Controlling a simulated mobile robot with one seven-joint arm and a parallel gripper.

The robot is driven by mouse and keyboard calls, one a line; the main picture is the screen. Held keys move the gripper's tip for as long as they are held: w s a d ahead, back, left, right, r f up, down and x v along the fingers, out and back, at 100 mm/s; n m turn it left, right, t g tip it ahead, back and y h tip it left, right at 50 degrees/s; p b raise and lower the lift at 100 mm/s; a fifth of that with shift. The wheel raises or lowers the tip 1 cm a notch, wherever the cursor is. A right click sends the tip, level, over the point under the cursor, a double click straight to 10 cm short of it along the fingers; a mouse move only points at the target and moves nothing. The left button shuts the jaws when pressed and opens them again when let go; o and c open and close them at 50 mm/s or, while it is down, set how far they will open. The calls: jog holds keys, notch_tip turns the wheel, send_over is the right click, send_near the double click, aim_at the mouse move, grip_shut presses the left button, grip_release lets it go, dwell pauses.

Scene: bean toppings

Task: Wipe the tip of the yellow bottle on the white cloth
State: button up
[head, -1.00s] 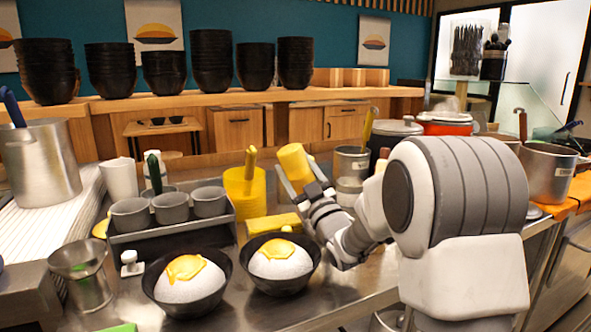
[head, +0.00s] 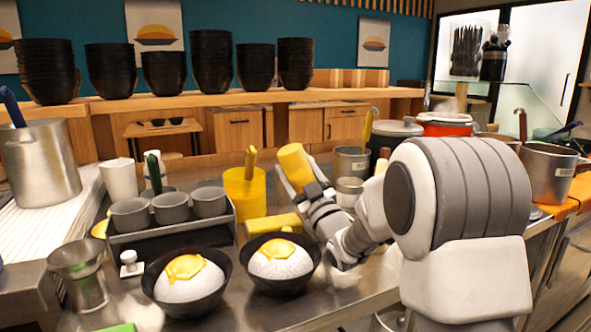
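My gripper (head: 314,190) is shut on a yellow bottle (head: 296,166), which it holds tilted above the counter behind the right bowl. The bottle's broad flat end points up and to the left. Its tip is not visible, hidden toward the gripper. I cannot tell for certain that this is the task's cloth.
Two black bowls (head: 186,308) with white, yellow-topped mounds stand in front of my gripper. A rack of grey cups (head: 168,210), a yellow container (head: 244,192) and a yellow object lying down (head: 268,224) stand between gripper and cloth. Pots stand at the right.

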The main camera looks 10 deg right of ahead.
jog(key=shift+d+f, duration=0.1)
jog(key=shift+d, duration=0.05)
jog(key=d, duration=0.1)
jog(key=w+d, duration=0.1)
jog(key=d, duration=0.2)
jog(key=shift+w+d, duration=0.3)
jog(key=shift+d, duration=0.1)
dwell(0.6)
notch_tip(320, 180, up, 6)
jog(key=p, duration=0.1)
jog(key=shift+p, duration=0.3)
jog(key=shift+a, duration=0.1)
dwell(0.6)
